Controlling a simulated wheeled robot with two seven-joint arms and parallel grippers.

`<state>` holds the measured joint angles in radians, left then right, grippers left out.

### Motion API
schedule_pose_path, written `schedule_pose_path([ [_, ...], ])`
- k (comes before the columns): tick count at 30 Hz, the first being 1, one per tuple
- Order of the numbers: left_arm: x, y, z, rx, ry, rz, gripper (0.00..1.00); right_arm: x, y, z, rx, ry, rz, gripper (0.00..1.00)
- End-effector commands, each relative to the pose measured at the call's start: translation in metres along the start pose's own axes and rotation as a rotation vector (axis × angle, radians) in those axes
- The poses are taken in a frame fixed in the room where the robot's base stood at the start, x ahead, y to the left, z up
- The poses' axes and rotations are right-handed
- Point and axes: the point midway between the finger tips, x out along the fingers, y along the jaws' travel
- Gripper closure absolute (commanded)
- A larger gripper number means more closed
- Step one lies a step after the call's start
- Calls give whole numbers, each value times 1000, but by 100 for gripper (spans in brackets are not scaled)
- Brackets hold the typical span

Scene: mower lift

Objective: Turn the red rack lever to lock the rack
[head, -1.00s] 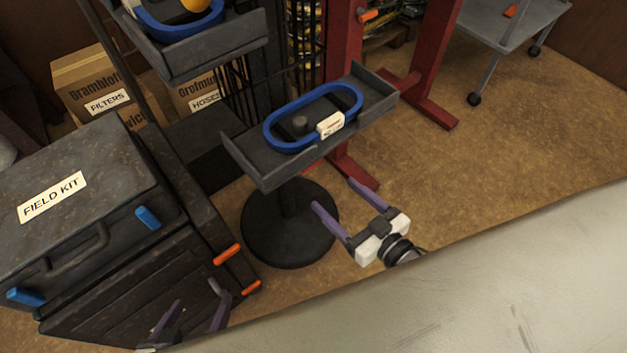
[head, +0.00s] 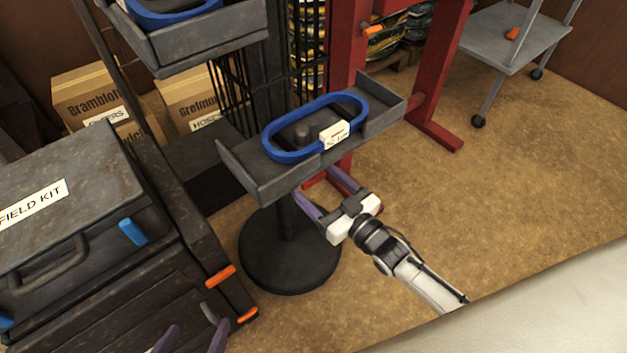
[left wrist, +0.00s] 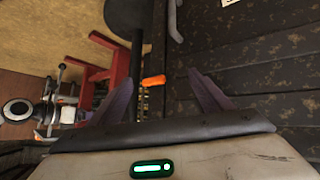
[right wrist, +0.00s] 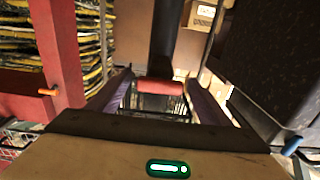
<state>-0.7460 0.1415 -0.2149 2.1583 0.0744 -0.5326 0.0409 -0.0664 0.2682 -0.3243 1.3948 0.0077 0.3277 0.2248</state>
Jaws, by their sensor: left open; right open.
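A red cylindrical lever grip (right wrist: 160,88) lies crosswise between the fingertips of my right gripper (right wrist: 158,80) in the right wrist view; contact cannot be told. The dark rack (head: 240,80) stands behind, with black wire bars. My left gripper (head: 188,320) is open and empty near the dark cabinet. The left wrist view shows an orange handle (left wrist: 153,80) beyond its spread fingers.
The grey tray (head: 250,178) holds a blue loop (head: 285,155) with a white label and sits on a round-based stand (head: 290,255). A field kit case (head: 90,190) is at left. Red posts (head: 345,40) and a grey cart (head: 510,40) stand behind. The right floor is clear.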

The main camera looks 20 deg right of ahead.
Motion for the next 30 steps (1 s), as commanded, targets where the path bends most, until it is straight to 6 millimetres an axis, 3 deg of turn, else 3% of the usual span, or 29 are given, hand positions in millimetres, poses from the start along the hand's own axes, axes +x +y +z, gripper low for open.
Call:
schedule_pose_path([
  [8, -2, 1, -1, -3, 4, 1, 28, 2, 0, 0, 0, -1, 0, 28],
  [16, -1, 1, 2, -3, -1, 1, 28, 2, 0, 0, 0, -1, 0, 69],
  [30, -3, 1, 2, 1, -11, -1, 28, 2, 0, -1, -127, -1, 0, 69],
])
